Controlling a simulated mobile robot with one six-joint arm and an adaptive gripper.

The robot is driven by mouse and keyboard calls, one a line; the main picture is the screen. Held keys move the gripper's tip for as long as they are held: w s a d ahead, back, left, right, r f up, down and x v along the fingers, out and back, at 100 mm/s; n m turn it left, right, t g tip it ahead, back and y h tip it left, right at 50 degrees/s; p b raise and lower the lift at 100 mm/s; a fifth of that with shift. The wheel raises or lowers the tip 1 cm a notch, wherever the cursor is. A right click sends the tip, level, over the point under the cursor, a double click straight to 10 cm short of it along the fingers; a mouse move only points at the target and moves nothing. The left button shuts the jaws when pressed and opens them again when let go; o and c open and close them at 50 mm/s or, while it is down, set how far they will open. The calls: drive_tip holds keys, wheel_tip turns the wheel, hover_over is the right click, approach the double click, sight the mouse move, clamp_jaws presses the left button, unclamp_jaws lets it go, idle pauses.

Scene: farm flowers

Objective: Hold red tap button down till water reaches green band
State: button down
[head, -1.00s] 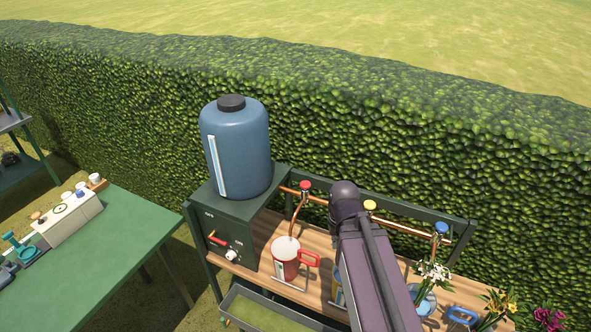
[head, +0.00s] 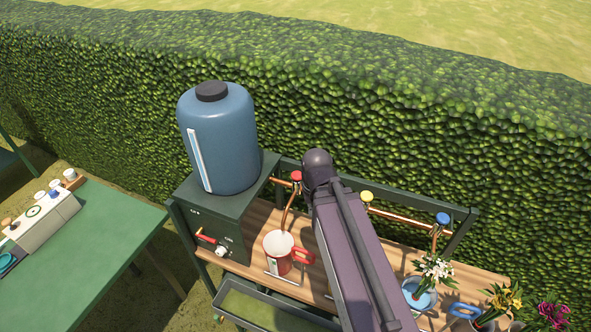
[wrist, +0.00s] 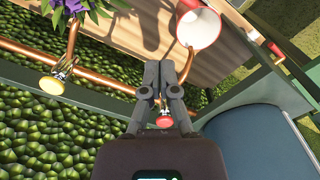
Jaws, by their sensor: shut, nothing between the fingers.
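The red tap button (head: 296,176) tops a copper tap on the back pipe, just left of my arm in the head view. In the wrist view the red button (wrist: 164,121) shows between my finger links. My gripper (wrist: 160,68) has its fingers together and empty, over the button's area; I cannot tell whether it touches. The gripper is hidden in the head view. The red and white jug (head: 278,252) stands under the red tap's spout; its open top shows in the wrist view (wrist: 199,29). The green band and any water level are too small to make out.
A blue tank (head: 218,140) stands on a dark green box left of the tap. Yellow (head: 367,197) and blue (head: 442,218) buttons sit further right on the pipe. Flowers stand at the bench's right end. A trough (head: 262,305) lies in front. A hedge is close behind.

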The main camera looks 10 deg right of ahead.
wheel_tip(320, 180, up, 8)
drive_tip(key=m+p, duration=0.7)
drive_tip(key=p, duration=0.1)
hover_over(297, 175)
drive_tip(key=shift+s+f, duration=0.15)
drive_tip(key=shift+s, duration=0.05)
drive_tip(key=shift+f+b, duration=0.15)
drive_tip(key=shift+b, duration=0.15)
wheel_tip(297, 175, down, 14)
drive_tip(key=b, duration=1.3)
drive_tip(key=shift+w+b, duration=0.1)
drive_tip(key=shift+b, duration=0.25)
